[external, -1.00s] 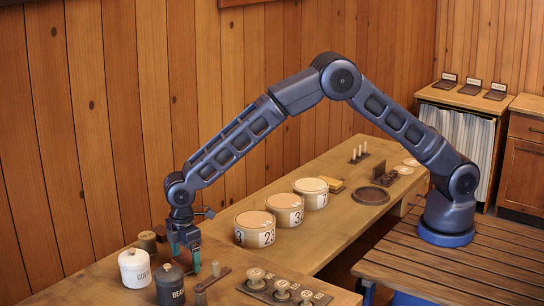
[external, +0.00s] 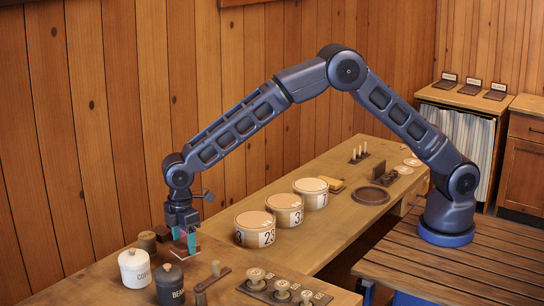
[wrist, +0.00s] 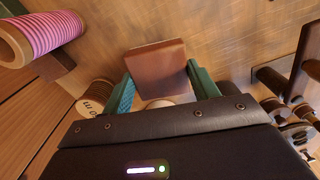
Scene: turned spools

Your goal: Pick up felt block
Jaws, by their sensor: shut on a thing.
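The felt block looks like a reddish-brown square block (wrist: 158,68) in the wrist view, held between the two green fingers of my gripper (wrist: 163,86). In the external view my gripper (external: 183,239) is at the lower left, above the wooden table beside the canisters. A small reddish part of the block (external: 181,249) shows between and below the fingers there; the fingers hide the rest. The gripper is shut on the block and holds it a little above the tabletop.
A white canister (external: 134,268) and a dark canister (external: 169,286) stand close in front of my gripper. A thread spool (external: 147,242) stands to its left. Numbered round tins (external: 255,229) are to the right, and a rack of spools (external: 283,292) is at the front.

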